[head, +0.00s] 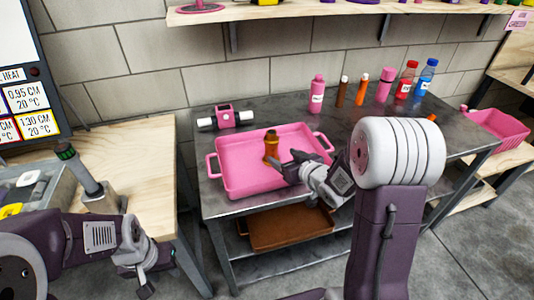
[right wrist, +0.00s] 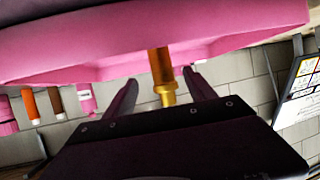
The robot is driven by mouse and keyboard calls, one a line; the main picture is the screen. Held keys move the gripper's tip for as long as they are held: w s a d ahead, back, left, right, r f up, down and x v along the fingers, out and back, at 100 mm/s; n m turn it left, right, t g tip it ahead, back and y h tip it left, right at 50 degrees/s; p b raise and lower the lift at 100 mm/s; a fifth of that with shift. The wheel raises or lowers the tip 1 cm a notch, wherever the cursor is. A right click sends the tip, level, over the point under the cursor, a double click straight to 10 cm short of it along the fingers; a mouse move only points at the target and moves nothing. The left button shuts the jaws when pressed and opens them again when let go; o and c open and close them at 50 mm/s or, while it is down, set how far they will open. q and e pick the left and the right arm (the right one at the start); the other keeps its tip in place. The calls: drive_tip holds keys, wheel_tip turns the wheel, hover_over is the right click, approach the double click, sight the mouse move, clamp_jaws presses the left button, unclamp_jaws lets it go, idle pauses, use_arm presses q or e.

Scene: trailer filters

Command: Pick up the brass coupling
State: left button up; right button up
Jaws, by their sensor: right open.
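The brass coupling (head: 271,146) stands upright in the pink tray (head: 232,184) on the dark metal table. It is brown-orange with a narrower top. My right gripper (head: 284,163) is open over the tray, just right of the coupling. In the right wrist view the coupling (right wrist: 162,75) shows between the two spread fingers (right wrist: 160,92), with a gap on both sides. My left gripper (head: 156,276) is empty, low at the left in front of the wooden bench, with its fingers apart.
A pink-and-white device (head: 225,117) lies behind the tray. Several bottles, among them a pink one (head: 317,95) and a blue-capped one (head: 426,77), stand along the back of the table. A brown tray (head: 287,228) sits on the shelf below. A pink bin (head: 497,128) is at right.

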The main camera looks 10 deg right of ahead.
sight(274, 152)
drive_tip(key=shift+s+d+f, duration=0.1)
drive_tip(key=shift+d+f, duration=0.1)
drive_tip(key=shift+d, duration=0.15)
drive_tip(key=shift+a, duration=0.1)
drive_tip(key=x, duration=0.3)
drive_tip(key=shift+w+a+b, duration=0.3)
drive_tip(key=shift+w, duration=0.05)
drive_tip(key=shift+w+f, duration=0.1)
drive_tip(key=shift+w, duration=0.05)
drive_tip(key=x, duration=0.4)
drive_tip(key=shift+w+a+f+b, duration=0.1)
drive_tip(key=shift+a+f+b, duration=0.1)
drive_tip(key=shift+a+b, duration=0.2)
drive_tip(key=shift+w+f, duration=0.1)
drive_tip(key=shift+w, duration=0.25)
drive_tip(key=shift+s, duration=0.1)
drive_tip(key=c, duration=0.3)
clamp_jaws()
